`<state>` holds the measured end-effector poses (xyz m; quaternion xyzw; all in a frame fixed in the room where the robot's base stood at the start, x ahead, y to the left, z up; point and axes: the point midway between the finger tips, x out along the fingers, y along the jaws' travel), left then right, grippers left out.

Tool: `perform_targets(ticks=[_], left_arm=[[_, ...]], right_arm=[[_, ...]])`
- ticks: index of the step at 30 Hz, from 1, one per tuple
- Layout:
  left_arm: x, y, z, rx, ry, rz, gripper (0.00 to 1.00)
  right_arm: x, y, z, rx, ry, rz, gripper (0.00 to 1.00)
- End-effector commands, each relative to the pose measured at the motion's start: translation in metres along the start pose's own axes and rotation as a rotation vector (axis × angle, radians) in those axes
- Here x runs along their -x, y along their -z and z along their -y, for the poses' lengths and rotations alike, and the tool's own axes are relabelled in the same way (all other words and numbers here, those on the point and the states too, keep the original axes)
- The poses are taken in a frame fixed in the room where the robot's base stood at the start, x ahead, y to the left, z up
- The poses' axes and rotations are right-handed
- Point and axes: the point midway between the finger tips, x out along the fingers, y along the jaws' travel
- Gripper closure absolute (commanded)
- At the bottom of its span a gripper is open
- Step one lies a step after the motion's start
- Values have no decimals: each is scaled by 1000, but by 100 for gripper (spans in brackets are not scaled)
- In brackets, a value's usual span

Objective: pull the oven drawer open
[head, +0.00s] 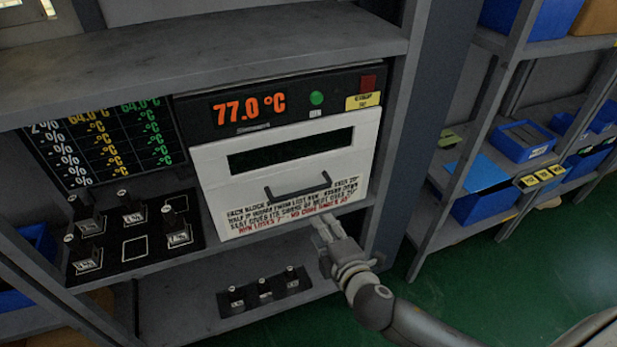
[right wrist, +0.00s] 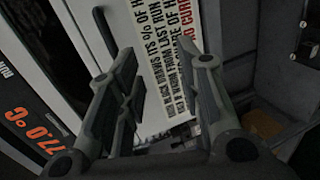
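The oven (head: 350,90) sits on a grey shelf, with a display reading 77.0 °C. Its white drawer front (head: 210,168) has a dark window, printed text and a dark bar handle (head: 298,191); it looks shut. My right gripper (head: 326,226) is just below the lower right part of the drawer front, apart from the handle. In the right wrist view, its two fingers (right wrist: 160,75) are spread and empty, facing the white front (right wrist: 150,15). I cannot tell whether they touch it. My left gripper is in neither view.
Valve blocks (head: 88,260) stand on a black board left of the oven, below a percentage and temperature board (head: 105,145). More small blocks (head: 264,290) sit on the lower shelf. A grey upright (head: 425,130) stands right of the oven, then a rack with blue bins (head: 520,142).

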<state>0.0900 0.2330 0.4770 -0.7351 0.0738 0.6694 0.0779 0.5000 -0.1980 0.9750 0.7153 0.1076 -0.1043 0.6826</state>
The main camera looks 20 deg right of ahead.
Motion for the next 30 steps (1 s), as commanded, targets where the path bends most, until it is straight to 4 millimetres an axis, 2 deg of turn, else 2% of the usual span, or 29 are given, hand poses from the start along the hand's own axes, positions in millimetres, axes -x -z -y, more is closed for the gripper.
perform_targets(ticks=[1,3,8,11,24,30], left_arm=[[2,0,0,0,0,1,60],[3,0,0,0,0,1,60],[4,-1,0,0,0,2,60],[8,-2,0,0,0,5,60],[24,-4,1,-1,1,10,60],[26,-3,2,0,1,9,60]], right_arm=[[8,6,-19,19,-35,-13,66],[16,10,-36,39,-67,-19,66],[18,14,-51,54,-95,-24,66],[8,14,-52,54,-95,-22,66],[-65,16,-59,51,-93,-24,66],[-82,16,-58,51,-92,-24,66]])
